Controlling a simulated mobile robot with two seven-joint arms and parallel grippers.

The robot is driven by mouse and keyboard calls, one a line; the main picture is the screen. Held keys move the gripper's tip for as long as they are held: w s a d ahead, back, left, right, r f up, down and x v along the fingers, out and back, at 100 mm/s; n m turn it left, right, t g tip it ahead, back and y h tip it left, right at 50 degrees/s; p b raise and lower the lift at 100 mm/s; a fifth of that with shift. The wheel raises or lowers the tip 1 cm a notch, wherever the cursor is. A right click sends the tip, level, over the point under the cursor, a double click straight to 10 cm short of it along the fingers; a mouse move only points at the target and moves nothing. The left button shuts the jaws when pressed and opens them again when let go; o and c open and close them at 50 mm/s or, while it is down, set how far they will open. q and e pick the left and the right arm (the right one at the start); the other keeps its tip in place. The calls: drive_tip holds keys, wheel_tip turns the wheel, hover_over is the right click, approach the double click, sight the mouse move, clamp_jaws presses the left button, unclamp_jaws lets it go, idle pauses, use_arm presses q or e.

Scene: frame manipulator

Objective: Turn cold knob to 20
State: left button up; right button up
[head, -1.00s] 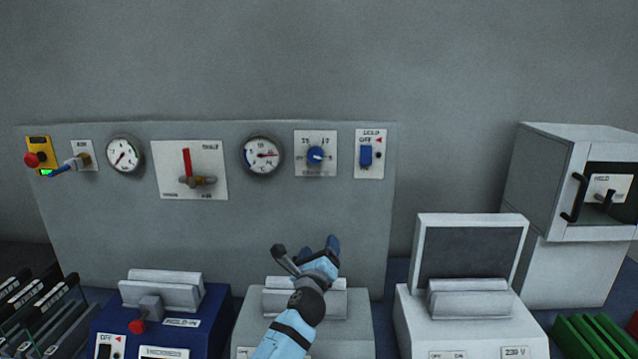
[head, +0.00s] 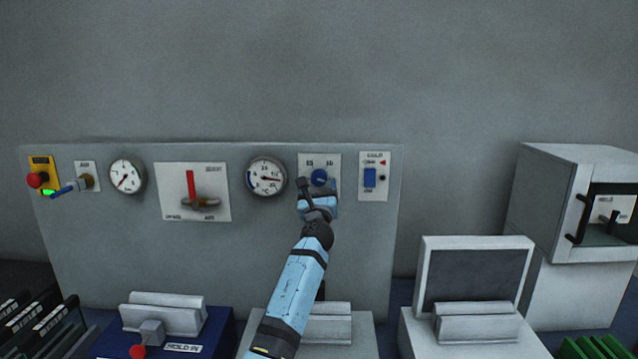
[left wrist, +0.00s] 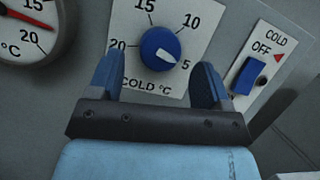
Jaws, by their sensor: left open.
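The blue cold knob (left wrist: 160,50) sits on a white plate marked 5, 10, 15, 20 and "COLD °C" in the left wrist view. Its white pointer aims at the 5, at lower right. In the head view the knob (head: 320,177) shows just above my left gripper (head: 318,190). In the left wrist view my left gripper (left wrist: 158,83) is open, with one blue finger on each side below the knob. It holds nothing. My right gripper is not in view.
A blue cold switch (left wrist: 246,77) marked OFF is right of the knob plate. A round °C gauge (head: 266,177) is left of it, then a plate with a red lever (head: 190,184). White and blue devices stand below the panel.

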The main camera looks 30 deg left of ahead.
sight(319, 178)
use_arm(q)
drive_tip(key=shift+x, duration=1.2)
drive_tip(key=c, duration=0.9)
